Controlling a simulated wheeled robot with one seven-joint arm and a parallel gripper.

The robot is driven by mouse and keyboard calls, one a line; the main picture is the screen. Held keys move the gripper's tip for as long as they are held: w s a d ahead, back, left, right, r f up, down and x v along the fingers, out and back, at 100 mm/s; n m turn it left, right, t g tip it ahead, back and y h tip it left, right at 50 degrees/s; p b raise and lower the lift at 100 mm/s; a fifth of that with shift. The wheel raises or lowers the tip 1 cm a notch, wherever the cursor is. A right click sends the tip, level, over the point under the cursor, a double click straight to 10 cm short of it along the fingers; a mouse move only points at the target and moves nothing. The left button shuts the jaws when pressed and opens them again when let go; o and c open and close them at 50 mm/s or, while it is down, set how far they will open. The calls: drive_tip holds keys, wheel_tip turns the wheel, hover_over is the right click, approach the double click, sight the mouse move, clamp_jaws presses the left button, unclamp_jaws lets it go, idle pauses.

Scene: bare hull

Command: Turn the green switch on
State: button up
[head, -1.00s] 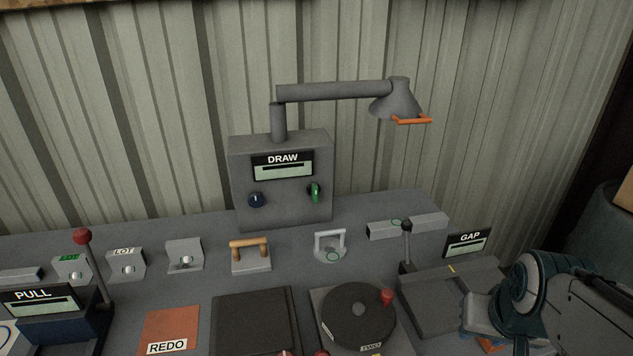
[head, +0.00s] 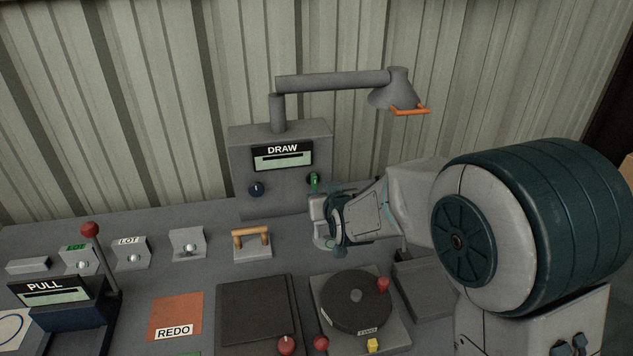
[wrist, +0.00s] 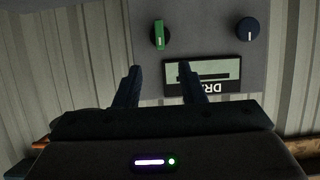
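The green switch (head: 314,181) is a small rotary handle on the front of the grey DRAW box (head: 240,160), at its lower right. Its handle stands upright, and its lower part is close to my gripper in the head view. In the wrist view, which shows the box upside down, the green switch (wrist: 159,35) lies ahead of my fingers, roughly between their lines. My gripper (wrist: 162,72) is open and empty, with its two dark fingers apart and a gap before the switch. In the head view my gripper (head: 338,190) is just right of and below the switch.
A dark blue knob (head: 256,189) sits left on the same box; the DRAW display (head: 283,157) is above. A grey lamp arm (head: 335,83) with an orange handle (head: 409,110) reaches over. A wooden handle (head: 251,238), turntable (head: 357,297) and red-knobbed lever (head: 90,230) stand on the desk.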

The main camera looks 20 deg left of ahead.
sight(316, 182)
drive_tip(key=p+x, duration=0.3)
drive_tip(key=x, duration=1)
clamp_jaws()
drive_tip(key=shift+d, duration=0.1)
